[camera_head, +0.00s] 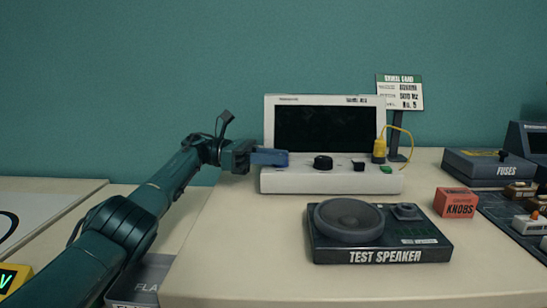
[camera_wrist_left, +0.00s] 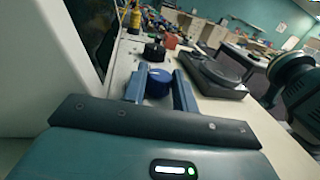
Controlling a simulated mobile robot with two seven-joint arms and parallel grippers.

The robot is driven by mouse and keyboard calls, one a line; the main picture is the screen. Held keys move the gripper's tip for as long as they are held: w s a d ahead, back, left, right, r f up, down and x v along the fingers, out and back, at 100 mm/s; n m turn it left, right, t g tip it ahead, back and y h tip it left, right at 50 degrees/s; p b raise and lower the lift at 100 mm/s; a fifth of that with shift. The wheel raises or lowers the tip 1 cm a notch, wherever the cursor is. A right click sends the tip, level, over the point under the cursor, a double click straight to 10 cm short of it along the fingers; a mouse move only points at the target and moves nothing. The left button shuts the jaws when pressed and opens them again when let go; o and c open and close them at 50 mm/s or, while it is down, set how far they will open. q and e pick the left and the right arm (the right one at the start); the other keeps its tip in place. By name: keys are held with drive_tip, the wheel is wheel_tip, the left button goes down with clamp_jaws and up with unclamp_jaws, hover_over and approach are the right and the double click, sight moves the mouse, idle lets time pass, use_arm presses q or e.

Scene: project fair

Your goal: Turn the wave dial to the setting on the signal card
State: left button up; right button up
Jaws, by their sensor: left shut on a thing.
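A white instrument (camera_head: 325,182) with a dark screen (camera_head: 325,130) stands on the table, with a row of controls on its front ledge. My left gripper (camera_head: 270,158) is at the ledge's left end. In the left wrist view its fingers (camera_wrist_left: 158,92) are shut around a blue dial (camera_wrist_left: 158,80); in the head view the fingers hide this dial. Its label and pointer cannot be read. A black knob (camera_head: 323,162) sits just right of it. The signal card (camera_head: 400,96) stands behind the instrument at right; its last line seems to read "No. 5". My right gripper is not in view.
A yellow plug (camera_head: 379,150) with a cable stands at the ledge's right end, near a green button (camera_head: 386,169). The test speaker (camera_head: 380,240) lies in front. The front left tabletop is clear.

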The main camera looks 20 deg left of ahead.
use_arm(q)
drive_tip(key=shift+f, duration=0.1)
drive_tip(key=o, duration=1)
drive_tip(key=shift+r, duration=0.55)
wheel_tip(320, 180, up, 9)
drive_tip(key=p, duration=0.4)
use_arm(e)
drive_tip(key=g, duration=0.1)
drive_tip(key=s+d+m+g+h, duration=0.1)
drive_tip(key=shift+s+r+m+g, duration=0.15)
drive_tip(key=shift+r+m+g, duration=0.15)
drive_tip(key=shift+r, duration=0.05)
use_arm(q)
drive_tip(key=shift+s, duration=0.1)
